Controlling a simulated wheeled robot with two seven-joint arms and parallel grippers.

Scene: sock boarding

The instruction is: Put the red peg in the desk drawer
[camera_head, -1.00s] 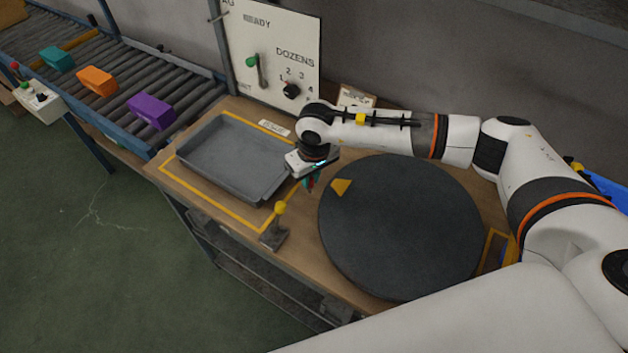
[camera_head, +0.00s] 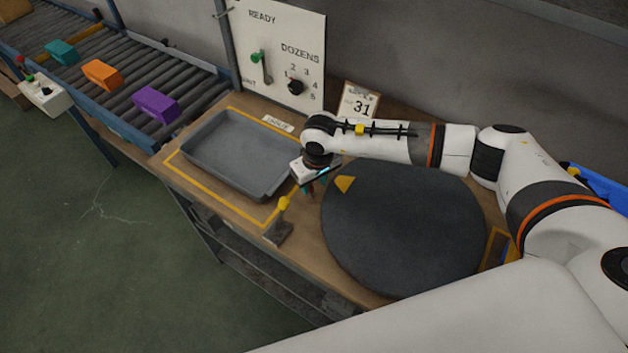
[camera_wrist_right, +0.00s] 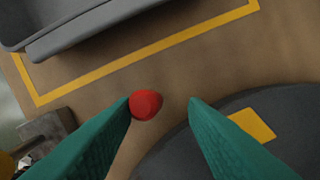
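The red peg (camera_wrist_right: 146,104) shows in the right wrist view as a round red end between my right gripper's two teal fingers. It lies close to the left fingertip; I cannot tell whether they touch. A gap separates it from the right finger. My right gripper (camera_wrist_right: 160,102) is open around it. In the head view my right gripper (camera_head: 311,187) is low over the wooden bench, between the grey tray and the dark round turntable, and mostly hides the peg. My left gripper is not in view. I cannot make out a desk drawer.
The grey tray (camera_head: 195,158) lies left of the gripper and the dark turntable (camera_head: 400,235) right of it. A number card (camera_head: 359,102) and a panel (camera_head: 300,40) stand behind. A conveyor (camera_head: 125,100) runs at left.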

